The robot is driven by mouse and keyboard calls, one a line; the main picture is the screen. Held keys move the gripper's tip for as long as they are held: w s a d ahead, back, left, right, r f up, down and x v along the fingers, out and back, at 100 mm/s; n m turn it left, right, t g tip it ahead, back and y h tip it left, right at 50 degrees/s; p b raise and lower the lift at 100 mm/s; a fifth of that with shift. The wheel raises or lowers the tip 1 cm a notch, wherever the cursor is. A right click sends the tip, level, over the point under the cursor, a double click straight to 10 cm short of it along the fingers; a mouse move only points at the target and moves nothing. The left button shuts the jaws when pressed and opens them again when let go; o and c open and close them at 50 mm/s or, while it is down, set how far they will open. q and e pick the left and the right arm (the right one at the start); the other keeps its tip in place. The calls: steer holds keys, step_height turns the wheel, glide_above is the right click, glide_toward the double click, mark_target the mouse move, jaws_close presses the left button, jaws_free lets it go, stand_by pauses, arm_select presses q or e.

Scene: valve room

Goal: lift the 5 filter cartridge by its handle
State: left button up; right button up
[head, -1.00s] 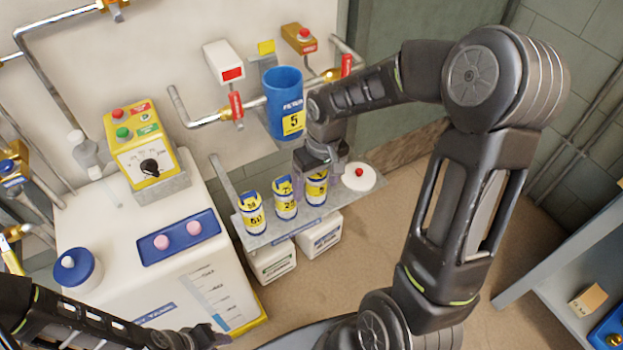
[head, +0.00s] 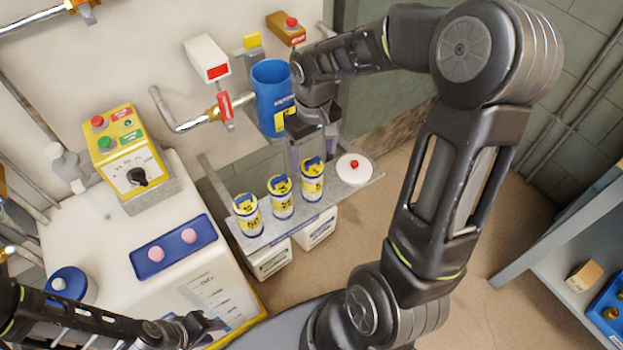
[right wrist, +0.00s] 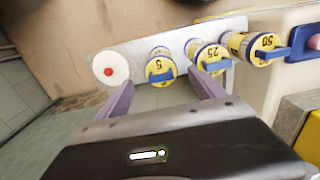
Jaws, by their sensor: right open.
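The 5 filter cartridge (head: 312,183), yellow and white with a blue handle on top, stands upright at the right of a row on a grey shelf (head: 290,233). In the right wrist view the 5 cartridge (right wrist: 159,68) shows between and beyond the fingertips, its blue handle facing the camera. My right gripper (head: 308,158) is open and empty, just behind and above that cartridge, not visibly touching it. The 25 cartridge (head: 281,200) and the 50 cartridge (head: 247,217) stand to its left. My left gripper (head: 208,328) is at the lower left; its jaws are unclear.
A white disc with a red knob (head: 354,167) lies at the shelf's right end. A blue filter housing (head: 271,92) labelled 5 hangs on the wall pipe, partly behind my right gripper.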

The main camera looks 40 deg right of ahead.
mark_target(312, 167)
steer(key=shift+f, duration=1.2)
steer(key=shift+f, duration=2.6)
steer(key=c, duration=1.6)
